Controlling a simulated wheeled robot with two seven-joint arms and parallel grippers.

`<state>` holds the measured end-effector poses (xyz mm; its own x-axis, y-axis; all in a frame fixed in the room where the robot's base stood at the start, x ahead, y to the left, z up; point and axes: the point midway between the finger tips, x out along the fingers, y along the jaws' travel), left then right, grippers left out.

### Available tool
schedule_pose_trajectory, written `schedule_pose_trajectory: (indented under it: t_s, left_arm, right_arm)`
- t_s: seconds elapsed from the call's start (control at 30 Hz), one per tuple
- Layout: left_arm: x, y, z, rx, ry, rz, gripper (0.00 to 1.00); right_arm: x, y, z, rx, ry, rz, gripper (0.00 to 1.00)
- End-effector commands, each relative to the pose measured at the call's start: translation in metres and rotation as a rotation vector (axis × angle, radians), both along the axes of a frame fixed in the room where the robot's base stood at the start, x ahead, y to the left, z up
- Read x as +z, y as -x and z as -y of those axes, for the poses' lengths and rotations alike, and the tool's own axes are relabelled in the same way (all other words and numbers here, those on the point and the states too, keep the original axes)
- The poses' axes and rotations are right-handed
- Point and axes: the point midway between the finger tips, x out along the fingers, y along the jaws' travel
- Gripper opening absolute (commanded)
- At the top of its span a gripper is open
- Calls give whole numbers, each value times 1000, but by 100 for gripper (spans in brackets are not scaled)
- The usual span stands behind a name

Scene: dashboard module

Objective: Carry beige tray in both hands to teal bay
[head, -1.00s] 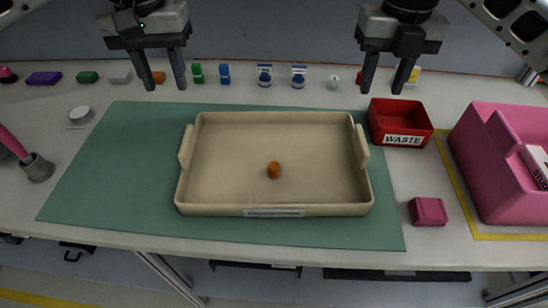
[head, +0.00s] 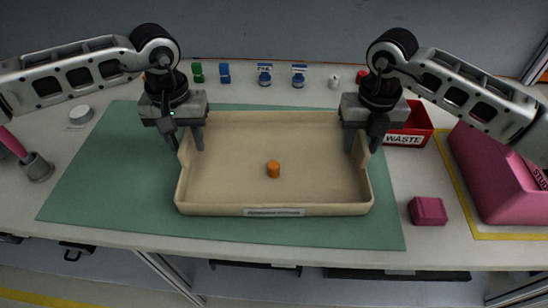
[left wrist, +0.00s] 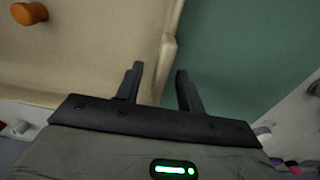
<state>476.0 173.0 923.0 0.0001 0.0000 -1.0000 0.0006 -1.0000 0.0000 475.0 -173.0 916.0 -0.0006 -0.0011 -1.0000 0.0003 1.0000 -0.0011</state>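The beige tray (head: 225,195) lies flat on a teal-green mat (head: 90,185), with a raised handle on each short side and a label on its front wall. A small orange cylinder (head: 273,169) stands inside; it also shows in the left wrist view (left wrist: 29,13). My left gripper (head: 185,146) is open at the tray's left handle. In the left wrist view its fingertips (left wrist: 158,72) are apart, one on each side of the tray's edge. My right gripper (head: 362,148) looks open at the right handle, one finger inside the tray and one outside. No separate teal bay is seen.
A red waste bin (head: 420,120) stands right behind the tray, partly hidden by my right arm. A pink box (head: 490,180) and a small pink block (head: 427,211) are on the right. Small bottles and blocks line the back. A grey cup (head: 37,168) stands at left.

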Motion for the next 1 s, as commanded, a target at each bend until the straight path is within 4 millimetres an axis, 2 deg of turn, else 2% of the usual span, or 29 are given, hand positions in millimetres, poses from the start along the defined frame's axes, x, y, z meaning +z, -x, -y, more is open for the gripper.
schedule_pose_trajectory:
  t_s: [0.27, 0.4, 0.77, 1.0]
  left_arm:
    - [-1, 0, 0, 0, 0, 0, 38]
    - [-1, 0, 0, 0, 0, 0, 0]
    - [2, 0, 0, 0, 0, 1, 0]
    - [20, 0, 0, 1, -1, 1, 0]
  right_arm:
    - [-1, 0, 0, 1, 0, 0, 38]
    - [-1, 0, 0, 1, 0, 1, 0]
    - [2, -1, 0, 1, 0, 2, 0]
    - [20, -1, 0, 0, 0, 2, 0]
